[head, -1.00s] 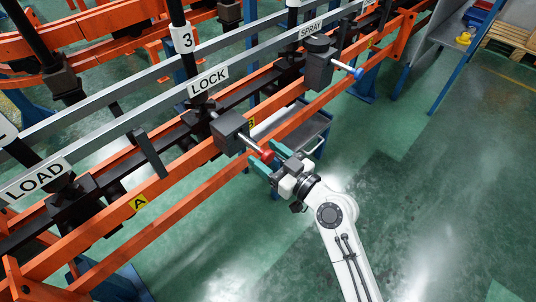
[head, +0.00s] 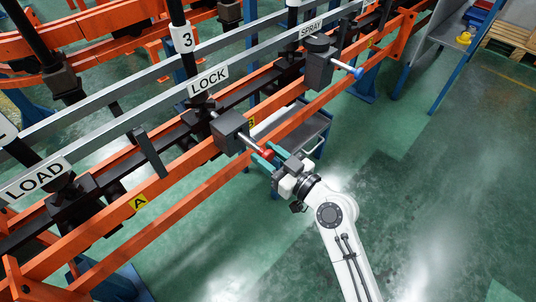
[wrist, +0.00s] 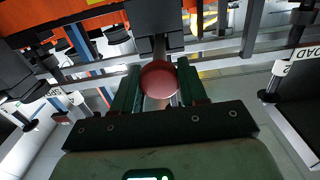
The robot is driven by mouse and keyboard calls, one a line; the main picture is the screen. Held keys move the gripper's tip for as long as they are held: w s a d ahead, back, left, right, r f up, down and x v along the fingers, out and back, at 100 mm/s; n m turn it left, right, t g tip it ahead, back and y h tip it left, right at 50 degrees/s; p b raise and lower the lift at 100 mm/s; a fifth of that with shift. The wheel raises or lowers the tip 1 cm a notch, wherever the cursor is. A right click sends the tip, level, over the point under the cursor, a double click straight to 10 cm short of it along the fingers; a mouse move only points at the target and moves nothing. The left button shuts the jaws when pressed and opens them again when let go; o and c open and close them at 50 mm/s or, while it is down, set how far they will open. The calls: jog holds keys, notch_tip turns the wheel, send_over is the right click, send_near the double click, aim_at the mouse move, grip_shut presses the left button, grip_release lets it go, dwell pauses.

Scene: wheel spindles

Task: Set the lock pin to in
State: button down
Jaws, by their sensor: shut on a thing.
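The lock pin's red knob (head: 266,154) sits on the end of a metal rod (head: 248,142) that sticks out of a dark box (head: 229,130) below the LOCK sign (head: 208,80). In the wrist view the red knob (wrist: 158,80) lies between the two green fingers. My gripper (head: 270,156) is shut on the knob, with one finger on each side. The rod stands visibly out of the box. How far the pin reaches inside the box is hidden.
Orange rails (head: 190,163) run diagonally past the box. A similar box (head: 318,68) with a blue knob (head: 358,73) is under the SPRAY sign (head: 311,29). Green floor lies open at right.

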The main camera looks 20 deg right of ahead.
aim_at(258, 147)
jog(key=b+x, duration=0.1)
jog(key=x, duration=0.2)
jog(key=shift+w+a+r, duration=0.1)
jog(key=shift+w+r, duration=0.05)
jog(key=shift+w, duration=0.05)
jog(key=c, duration=1.1)
grip_release()
jog(key=shift+r, duration=0.1)
jog(key=o, duration=0.4)
jog(key=v, duration=1)
jog(key=shift+s+d+f+b, duration=0.2)
jog(key=shift+s+d+b, duration=0.05)
jog(key=shift+s+b, duration=0.1)
